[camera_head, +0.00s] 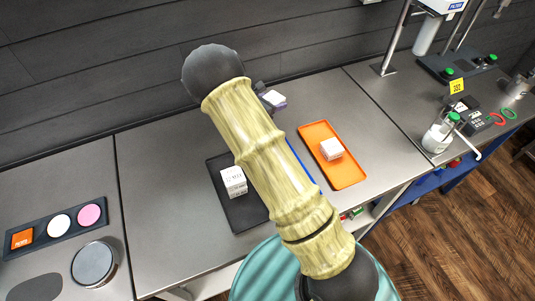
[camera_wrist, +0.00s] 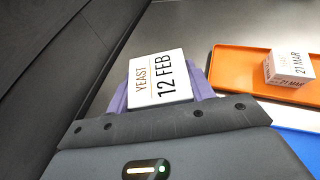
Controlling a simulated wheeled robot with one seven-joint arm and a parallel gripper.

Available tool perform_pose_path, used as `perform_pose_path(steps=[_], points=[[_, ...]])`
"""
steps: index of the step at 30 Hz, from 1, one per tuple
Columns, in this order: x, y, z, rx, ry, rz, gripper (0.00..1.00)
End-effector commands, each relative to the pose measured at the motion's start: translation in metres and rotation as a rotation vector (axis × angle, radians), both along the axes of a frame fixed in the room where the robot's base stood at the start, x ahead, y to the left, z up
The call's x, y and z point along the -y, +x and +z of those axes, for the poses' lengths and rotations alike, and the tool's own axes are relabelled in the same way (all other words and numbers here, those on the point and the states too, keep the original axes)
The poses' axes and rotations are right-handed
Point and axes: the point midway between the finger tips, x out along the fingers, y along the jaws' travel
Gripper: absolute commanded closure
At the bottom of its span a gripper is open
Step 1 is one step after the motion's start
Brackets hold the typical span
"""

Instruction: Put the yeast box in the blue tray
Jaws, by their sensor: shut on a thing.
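My gripper (camera_wrist: 160,95) is shut on a white yeast box (camera_wrist: 157,78) printed "YEAST 12 FEB", with purple fingers on both sides of it. In the head view the held box (camera_head: 272,97) shows small beyond my arm, near the back of the bench and behind the trays. The blue tray (camera_head: 301,160) is mostly hidden by my arm in the head view; only a thin edge shows, between the dark and orange trays. In the wrist view part of the blue tray (camera_wrist: 302,146) shows at lower right, apart from the held box.
An orange tray (camera_head: 347,178) holds a white box (camera_wrist: 289,67) dated 21 MAR. A dark tray (camera_head: 245,215) left of my arm holds another white box (camera_head: 234,181). The back wall is close behind my gripper. A bottle (camera_head: 438,134) stands at right.

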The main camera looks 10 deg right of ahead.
Motion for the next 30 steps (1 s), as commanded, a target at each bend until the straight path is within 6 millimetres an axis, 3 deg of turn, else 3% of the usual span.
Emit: perform_pose_path(steps=[11, 21, 30], points=[[0.0, 0.0, -0.002, -0.001, -0.001, 0.0, 0.71], [0.001, 0.0, -0.05, -0.003, -0.001, -0.001, 0.71], [0.0, 0.0, -0.058, 0.001, 0.0, 0.0, 0.71]])
